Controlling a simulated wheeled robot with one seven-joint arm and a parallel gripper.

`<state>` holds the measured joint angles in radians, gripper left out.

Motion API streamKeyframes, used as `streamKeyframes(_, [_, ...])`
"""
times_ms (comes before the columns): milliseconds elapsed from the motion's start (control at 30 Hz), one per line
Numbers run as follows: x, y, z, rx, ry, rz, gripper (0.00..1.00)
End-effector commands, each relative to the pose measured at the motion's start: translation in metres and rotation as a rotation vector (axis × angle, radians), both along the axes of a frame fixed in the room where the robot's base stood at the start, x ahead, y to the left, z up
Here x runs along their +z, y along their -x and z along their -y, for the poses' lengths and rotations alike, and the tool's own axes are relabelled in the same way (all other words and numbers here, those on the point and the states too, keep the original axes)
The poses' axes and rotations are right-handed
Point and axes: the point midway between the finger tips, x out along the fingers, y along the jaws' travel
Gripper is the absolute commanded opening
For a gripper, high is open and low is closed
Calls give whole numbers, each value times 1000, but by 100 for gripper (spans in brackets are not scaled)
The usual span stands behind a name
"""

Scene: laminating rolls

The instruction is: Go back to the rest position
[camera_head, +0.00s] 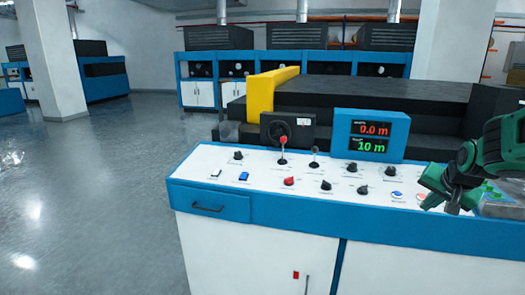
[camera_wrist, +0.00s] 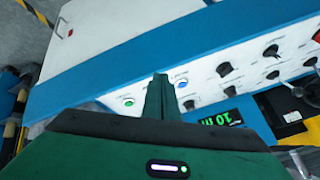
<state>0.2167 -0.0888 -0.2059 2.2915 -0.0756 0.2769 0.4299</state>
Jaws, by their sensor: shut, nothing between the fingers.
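My gripper (camera_head: 440,197) is at the right end of the control panel (camera_head: 262,188) in the head view, with its fingers pointing down and left. In the wrist view, the fingers of my gripper (camera_wrist: 160,98) are together and hold nothing. They appear over the panel's end, between a green button (camera_wrist: 129,101) and a blue button (camera_wrist: 182,83). I cannot tell whether the fingertips touch the panel. The blue button (camera_head: 397,194) also shows in the head view, just left of my gripper.
Knobs, a red-knobbed lever (camera_head: 283,140) and a display (camera_head: 370,135) reading 0.0 m and 10 m rise from the panel. A black machine (camera_head: 375,95) stands behind. Open grey floor (camera_head: 90,200) lies to the left, with a white pillar (camera_head: 50,60) further back.

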Motion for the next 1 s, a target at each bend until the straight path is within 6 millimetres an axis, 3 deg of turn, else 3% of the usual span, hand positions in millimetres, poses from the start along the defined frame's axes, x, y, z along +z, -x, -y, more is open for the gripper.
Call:
streamKeyframes(33, [-2, 32, -4, 18, 7, -64, 0])
streamKeyframes(100, [-10, 77, -11, 47, 11, -165, 0])
streamKeyframes(300, [-28, 200, -37, 141, -24, -427, 0])
streamKeyframes(400, [-34, 249, -51, 187, -56, -526, 0])
streamKeyframes(500, [-38, 284, -63, 220, -85, -595, 0])
streamKeyframes(667, [-40, 310, -72, 248, -111, -647, 0])
streamKeyframes(1000, [-41, 312, -72, 251, -114, -651, 0])
